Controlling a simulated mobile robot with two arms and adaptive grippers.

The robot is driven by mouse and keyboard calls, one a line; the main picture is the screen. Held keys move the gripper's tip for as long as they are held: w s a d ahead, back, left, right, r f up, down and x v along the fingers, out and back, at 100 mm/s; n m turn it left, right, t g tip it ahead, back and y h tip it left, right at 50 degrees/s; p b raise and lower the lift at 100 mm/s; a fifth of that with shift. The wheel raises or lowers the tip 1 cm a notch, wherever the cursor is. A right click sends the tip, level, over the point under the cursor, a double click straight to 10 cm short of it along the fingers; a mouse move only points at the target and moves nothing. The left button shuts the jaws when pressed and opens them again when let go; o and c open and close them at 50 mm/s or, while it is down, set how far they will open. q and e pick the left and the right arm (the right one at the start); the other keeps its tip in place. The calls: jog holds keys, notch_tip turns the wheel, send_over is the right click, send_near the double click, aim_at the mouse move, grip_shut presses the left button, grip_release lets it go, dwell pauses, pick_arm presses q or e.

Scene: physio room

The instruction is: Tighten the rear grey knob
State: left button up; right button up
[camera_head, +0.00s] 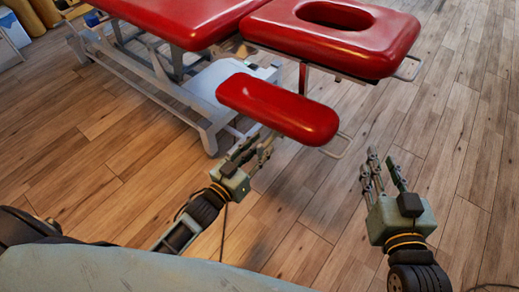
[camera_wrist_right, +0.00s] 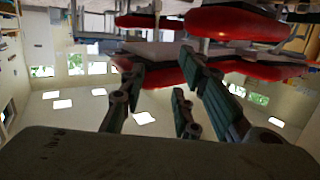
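A massage table with red pads stands at the top of the head view. Its red headrest (camera_head: 340,37) has an oval face hole, and a red arm pad (camera_head: 278,108) hangs lower, in front of it. I cannot make out a grey knob in either view; the undersides of the pads are hidden in the head view. My left gripper (camera_head: 254,148) is just below the arm pad's near edge, its fingers apart with nothing visible between them. My right gripper (camera_head: 384,172) is open and empty over the floor, right of the arm pad. Its spread fingers (camera_wrist_right: 165,85) show in the right wrist view.
The table's grey-white metal frame (camera_head: 150,75) stands on the wooden floor (camera_head: 90,170). Thin metal bars stick out beside the headrest (camera_head: 412,69) and the arm pad (camera_head: 340,147). The floor right of my right gripper is clear. Yellow objects (camera_head: 28,15) stand at the top left.

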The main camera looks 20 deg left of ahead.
pick_arm(q)
jog(key=shift+c, duration=0.5)
grip_shut()
